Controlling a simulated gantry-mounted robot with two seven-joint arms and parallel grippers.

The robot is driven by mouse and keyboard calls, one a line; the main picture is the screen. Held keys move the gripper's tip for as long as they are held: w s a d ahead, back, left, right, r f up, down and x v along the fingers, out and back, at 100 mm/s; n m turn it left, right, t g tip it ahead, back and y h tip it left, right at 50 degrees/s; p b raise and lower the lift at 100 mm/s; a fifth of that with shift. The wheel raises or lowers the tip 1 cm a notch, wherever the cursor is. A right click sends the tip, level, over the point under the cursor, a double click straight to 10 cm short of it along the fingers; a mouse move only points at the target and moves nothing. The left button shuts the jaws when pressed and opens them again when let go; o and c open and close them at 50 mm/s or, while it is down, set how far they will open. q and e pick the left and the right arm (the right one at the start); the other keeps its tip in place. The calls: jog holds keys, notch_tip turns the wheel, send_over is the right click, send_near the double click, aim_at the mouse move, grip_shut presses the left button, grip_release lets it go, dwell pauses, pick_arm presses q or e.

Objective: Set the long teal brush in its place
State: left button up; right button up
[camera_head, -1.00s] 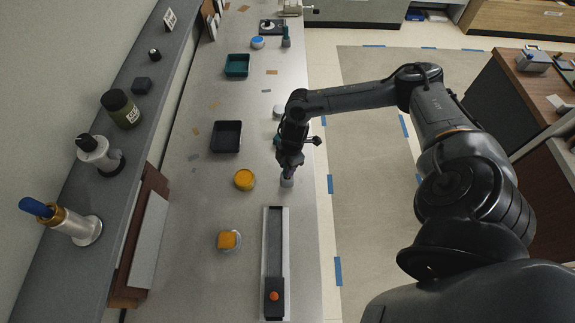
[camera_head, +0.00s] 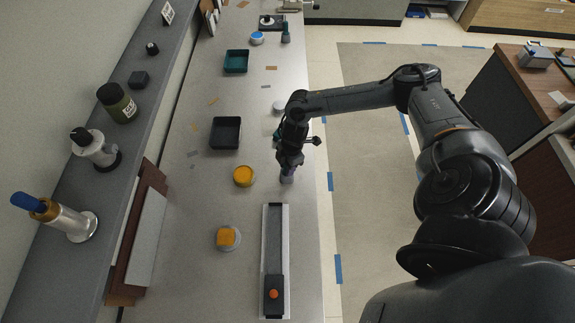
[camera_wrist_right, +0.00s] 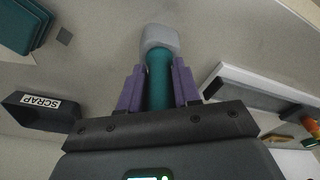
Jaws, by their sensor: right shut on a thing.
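My right gripper (camera_head: 287,168) is low over the front right part of the steel counter. In the right wrist view its purple fingers (camera_wrist_right: 158,88) are shut on the teal handle of the brush (camera_wrist_right: 158,75). The brush's pale grey head (camera_wrist_right: 152,39) points away from the gripper. In the head view only the grey end (camera_head: 286,179) shows below the fingers; the gripper hides the handle. I cannot tell whether this end touches the counter. My left gripper is not in view.
A long pale tray with a dark channel (camera_head: 274,230) lies just in front of the gripper. A black SCRAP bin (camera_head: 213,146), yellow tub (camera_head: 244,176) and orange block on a round dish (camera_head: 227,238) stand left. A teal bin (camera_head: 236,61) is farther back. The counter's right edge is close.

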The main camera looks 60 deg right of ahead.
jog(key=o, duration=1.1)
jog(key=shift+s+d+r+b, duration=0.1)
jog(key=shift+d+r+b, duration=0.1)
jog(key=shift+r, duration=1.6)
jog(key=shift+s+d+r+b, duration=0.15)
jog(key=shift+d+r+b, duration=0.1)
jog(key=shift+r, duration=1.5)
jog(key=shift+s+d+r+b, duration=0.1)
jog(key=shift+d+r+b, duration=0.1)
jog(key=shift+r, duration=1.6)
